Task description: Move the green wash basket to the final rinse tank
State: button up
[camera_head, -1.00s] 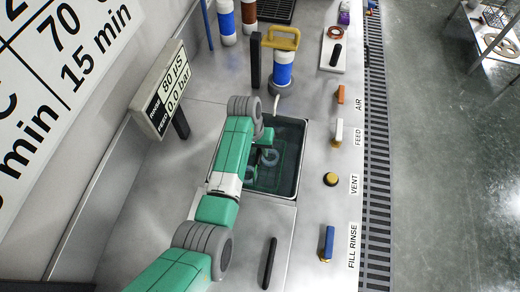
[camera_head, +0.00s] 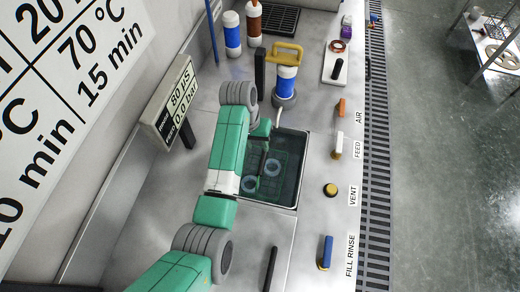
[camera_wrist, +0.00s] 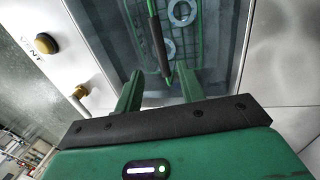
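The green wash basket (camera_head: 262,168) sits low inside a dark, liquid-looking tank (camera_head: 297,190) set in the steel bench. Grey rings lie in the basket. In the wrist view the basket (camera_wrist: 196,43) shows beyond my fingers, with its dark handle grip (camera_wrist: 157,42) running along the picture toward them. My gripper (camera_head: 264,128) is at the tank's far edge in the head view. In the wrist view its two green fingers (camera_wrist: 160,88) stand apart, with the handle's green end in line with the gap. No contact is visible. No label names this tank.
A blue-banded post with a yellow handle (camera_head: 287,52) stands just beyond the tank. A display box (camera_head: 172,100) stands left of it. Valve handles, including a blue one (camera_head: 327,252), and a yellow-topped button (camera_head: 331,190) line the right. A dark bar handle (camera_head: 270,268) lies on the near panel.

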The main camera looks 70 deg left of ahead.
jog(key=shift+s+a+r, duration=0.1)
jog(key=shift+r, duration=0.65)
jog(key=w+d+r+m+t+y, duration=0.3)
jog(key=w+r+t+y, duration=0.1)
jog(key=w+r, duration=0.85)
jog(key=w+d+r+m+t+y, duration=0.1)
jog(key=w+d+r+t, duration=0.25)
jog(key=d+r, duration=0.3)
jog(key=w+d+r+m+t+y, duration=0.1)
jog(key=w+d+r+t+y, duration=0.1)
jog(key=w+d+r, duration=0.45)
jog(key=s+d+r+m+t, duration=0.1)
jog(key=d+r+t, duration=0.2)
jog(key=d+r, duration=0.4)
jog(key=d+r+m+t, duration=0.2)
jog(key=d+r+t, duration=0.15)
jog(key=r, duration=0.55)
jog(key=s+d+r+m+t+h, duration=0.3)
jog(key=s+d+r+t+h, duration=0.2)
jog(key=s+d+r, duration=0.7)
jog(key=d+r+t, duration=0.2)
jog(key=d+r, duration=0.1)
jog(key=d, duration=0.2)
jog(key=shift+s+r+h, duration=0.2)
jog(key=shift+s+h, duration=0.15)
jog(key=shift+h, duration=0.05)
